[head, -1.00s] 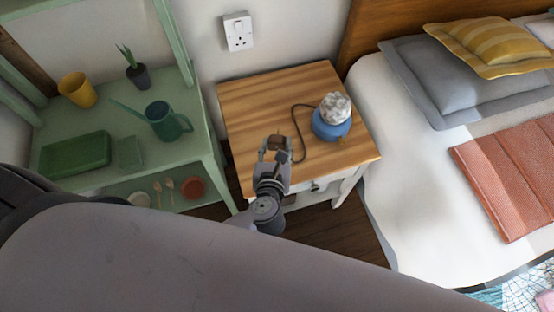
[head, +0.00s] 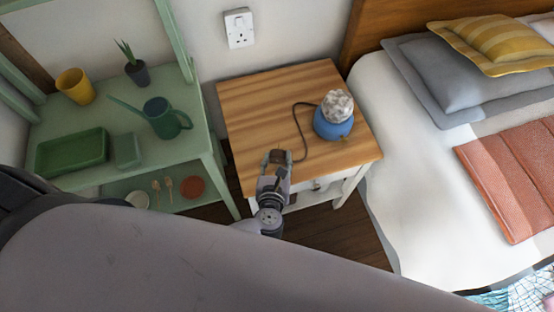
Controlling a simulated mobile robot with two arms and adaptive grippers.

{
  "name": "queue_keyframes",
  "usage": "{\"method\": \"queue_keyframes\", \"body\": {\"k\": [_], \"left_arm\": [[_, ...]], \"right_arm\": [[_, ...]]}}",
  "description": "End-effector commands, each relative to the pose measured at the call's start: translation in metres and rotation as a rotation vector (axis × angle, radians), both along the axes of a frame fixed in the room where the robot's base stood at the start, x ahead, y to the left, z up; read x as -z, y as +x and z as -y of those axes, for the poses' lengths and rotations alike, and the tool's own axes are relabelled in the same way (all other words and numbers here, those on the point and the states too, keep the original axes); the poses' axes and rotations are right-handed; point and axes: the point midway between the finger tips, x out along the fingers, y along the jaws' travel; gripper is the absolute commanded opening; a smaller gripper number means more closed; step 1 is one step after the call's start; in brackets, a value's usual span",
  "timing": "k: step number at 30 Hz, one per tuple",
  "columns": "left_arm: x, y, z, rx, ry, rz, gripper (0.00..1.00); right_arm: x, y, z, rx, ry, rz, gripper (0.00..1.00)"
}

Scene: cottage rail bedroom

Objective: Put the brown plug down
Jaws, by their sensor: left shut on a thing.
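The brown plug (head: 277,156) is between the fingertips of my left gripper (head: 275,160), which is shut on it. The gripper is at the front left part of the wooden nightstand top (head: 255,105). I cannot tell whether the plug touches the top. A dark cord runs from the plug in a curve to a blue lamp (head: 333,122) with a pale, faceted globe, standing on the right of the nightstand. My right gripper is not in view.
A wall socket (head: 239,28) is above the nightstand. A green shelf (head: 205,142) at the left holds a watering can (head: 163,118), a yellow pot (head: 75,86), a plant and trays. The bed (head: 385,170) stands close at the right. The nightstand's back left is clear.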

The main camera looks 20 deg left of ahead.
Motion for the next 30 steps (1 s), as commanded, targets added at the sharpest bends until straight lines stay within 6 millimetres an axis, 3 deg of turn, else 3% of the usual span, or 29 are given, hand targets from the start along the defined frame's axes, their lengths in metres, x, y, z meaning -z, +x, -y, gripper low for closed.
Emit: {"method": "queue_keyframes", "body": {"k": [8, 9, 17, 30], "left_arm": [[0.011, 0.000, 0.000, 0.001, -0.001, -0.001, 0.12], [0.010, 0.000, 0.000, 0.001, -0.001, -0.001, 0.41], [0.009, 0.000, 0.000, 0.000, 0.000, -0.001, 0.58], [0.000, 0.000, 0.000, 0.000, 0.001, 0.001, 0.59]], "right_arm": [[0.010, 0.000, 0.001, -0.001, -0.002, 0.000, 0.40], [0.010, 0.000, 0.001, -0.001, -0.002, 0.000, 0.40], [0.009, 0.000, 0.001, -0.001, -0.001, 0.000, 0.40], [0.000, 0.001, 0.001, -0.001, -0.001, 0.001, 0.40]]}}
